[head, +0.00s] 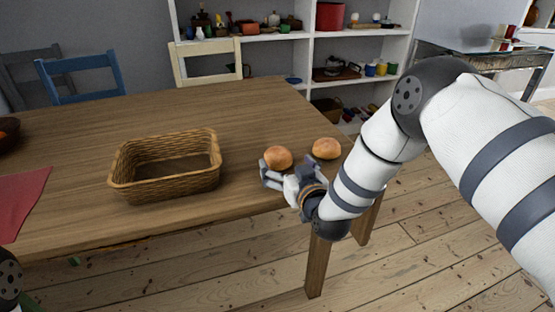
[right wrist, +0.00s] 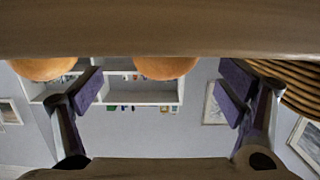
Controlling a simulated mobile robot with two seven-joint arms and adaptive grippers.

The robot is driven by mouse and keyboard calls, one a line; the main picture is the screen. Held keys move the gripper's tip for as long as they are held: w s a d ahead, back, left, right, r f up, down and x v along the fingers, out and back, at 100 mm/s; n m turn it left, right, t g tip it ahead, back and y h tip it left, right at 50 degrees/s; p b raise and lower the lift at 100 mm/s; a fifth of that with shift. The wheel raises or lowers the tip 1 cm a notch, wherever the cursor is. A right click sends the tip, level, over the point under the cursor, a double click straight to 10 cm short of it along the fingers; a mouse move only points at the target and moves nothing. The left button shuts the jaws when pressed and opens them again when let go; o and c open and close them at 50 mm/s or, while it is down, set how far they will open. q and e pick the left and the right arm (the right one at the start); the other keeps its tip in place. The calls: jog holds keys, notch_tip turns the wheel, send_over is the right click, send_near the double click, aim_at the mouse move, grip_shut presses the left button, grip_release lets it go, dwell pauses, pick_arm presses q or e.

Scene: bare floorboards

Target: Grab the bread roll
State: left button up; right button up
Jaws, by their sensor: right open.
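Two round golden-brown bread rolls sit on the wooden table near its right end. The left roll (head: 278,157) is right by my right gripper (head: 291,174), and the right roll (head: 326,148) is a little farther right. My right gripper is open and empty at the table's near edge. The right wrist view is upside down. There the left roll (right wrist: 165,68) shows beyond and between the two spread fingers (right wrist: 162,85), and the right roll (right wrist: 43,69) lies outside them to the left. My left gripper is out of view.
A wicker basket (head: 165,194) stands on the table left of the rolls; its side also shows in the right wrist view (right wrist: 300,92). A red cloth (head: 20,200) and a dark bowl (head: 8,141) are at far left. Chairs and shelves stand behind the table (head: 255,112).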

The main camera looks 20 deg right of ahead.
aim_at(282, 161)
jog(key=w, duration=0.3)
jog(key=shift+w+a+f+b, duration=0.1)
jog(key=shift+a+f+b, duration=0.2)
jog(key=shift+a+f, duration=0.05)
jog(key=shift+w+r, duration=0.1)
jog(key=shift+w, duration=0.25)
jog(key=c, duration=1.1)
jog(key=shift+c, duration=0.2)
